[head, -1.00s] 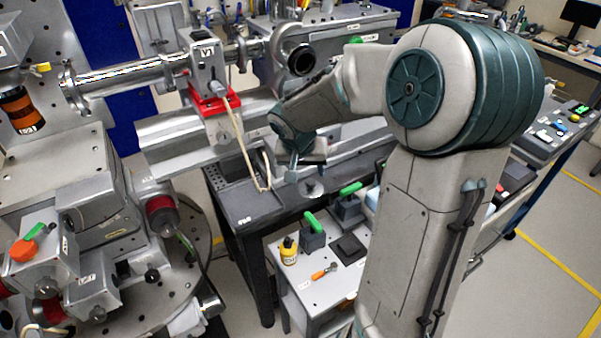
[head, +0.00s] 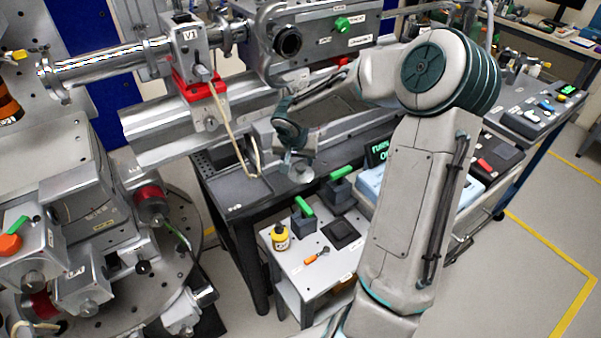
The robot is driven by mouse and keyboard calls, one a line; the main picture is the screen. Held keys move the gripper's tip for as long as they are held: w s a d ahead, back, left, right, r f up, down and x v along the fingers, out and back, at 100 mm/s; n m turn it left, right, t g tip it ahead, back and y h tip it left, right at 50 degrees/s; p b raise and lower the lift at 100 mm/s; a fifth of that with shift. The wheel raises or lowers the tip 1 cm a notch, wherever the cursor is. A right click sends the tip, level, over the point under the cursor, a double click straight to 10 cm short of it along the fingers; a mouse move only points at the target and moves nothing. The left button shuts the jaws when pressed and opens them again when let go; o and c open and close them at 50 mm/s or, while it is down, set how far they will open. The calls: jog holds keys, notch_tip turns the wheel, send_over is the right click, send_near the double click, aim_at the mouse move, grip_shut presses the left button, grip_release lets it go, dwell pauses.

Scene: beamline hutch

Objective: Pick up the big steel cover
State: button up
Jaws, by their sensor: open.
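A round steel disc (head: 301,174), which looks like the big steel cover, lies on the dark bench (head: 262,196) in the middle of the head view. Its upper edge is partly hidden by my arm's end. My gripper (head: 287,164) is small in this view, open, and just above and left of the disc. I cannot tell from here whether its fingers touch the disc. Nothing shows between the fingers.
A beige strap (head: 228,124) hangs from the red-based V1 block (head: 190,60) to the bench, close left of my gripper. A low cart (head: 292,268) in front holds green-handled blocks, a yellow bottle and an orange tool. Steel beamline parts crowd the left.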

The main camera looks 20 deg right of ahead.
aim_at(301, 167)
jog(key=x, duration=0.3)
jog(key=shift+d+f, duration=0.2)
jog(key=shift+d, duration=0.1)
jog(key=shift+x, duration=0.8)
jog(key=shift+s, duration=0.1)
jog(key=shift+c, duration=0.3)
jog(key=c, duration=1.1)
